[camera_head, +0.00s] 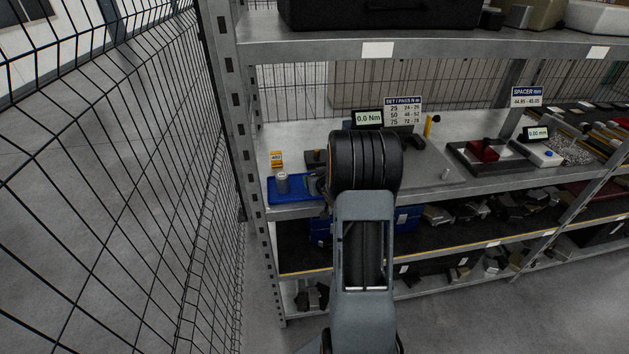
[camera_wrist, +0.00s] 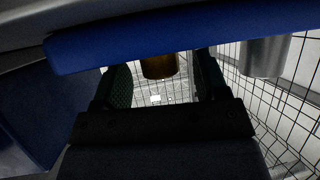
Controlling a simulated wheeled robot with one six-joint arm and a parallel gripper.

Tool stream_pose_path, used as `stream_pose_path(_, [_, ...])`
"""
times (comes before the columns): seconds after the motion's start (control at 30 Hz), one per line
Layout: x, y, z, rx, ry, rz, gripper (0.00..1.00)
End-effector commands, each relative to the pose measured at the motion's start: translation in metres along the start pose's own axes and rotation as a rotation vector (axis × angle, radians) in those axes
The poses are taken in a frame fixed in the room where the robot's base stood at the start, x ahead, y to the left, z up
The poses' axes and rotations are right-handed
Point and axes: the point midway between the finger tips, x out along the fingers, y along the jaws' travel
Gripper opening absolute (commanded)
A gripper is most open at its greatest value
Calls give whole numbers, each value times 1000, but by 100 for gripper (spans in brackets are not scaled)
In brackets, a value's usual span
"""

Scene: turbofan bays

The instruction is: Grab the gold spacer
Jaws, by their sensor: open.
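The gold spacer (camera_wrist: 159,66) is a dark golden-brown cylinder at the edge of the blue tray (camera_wrist: 170,37) in the wrist view, which shows the scene upside down. My gripper (camera_wrist: 162,74) is open, with one dark finger on each side of the spacer in the picture. Gaps show between the spacer and both fingers. I cannot tell how deep it sits between them. In the head view the blue tray (camera_head: 289,198) is on the shelf's work surface, left of my arm. The gold spacer is not clearly visible there, and my arm hides most of my gripper.
A shelf upright (camera_head: 243,150) and mesh fence (camera_head: 190,200) are close on the left.

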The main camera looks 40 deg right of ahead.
Motion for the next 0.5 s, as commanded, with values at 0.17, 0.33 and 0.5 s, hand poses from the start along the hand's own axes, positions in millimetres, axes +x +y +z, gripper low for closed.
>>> stream_pose_path(0.17, [16, 0, -1, 1, 0, -1, 67])
stream_pose_path(0.33, [18, 0, 0, 0, 0, 0, 67])
stream_pose_path(0.5, [18, 0, 0, 0, 0, 0, 62])
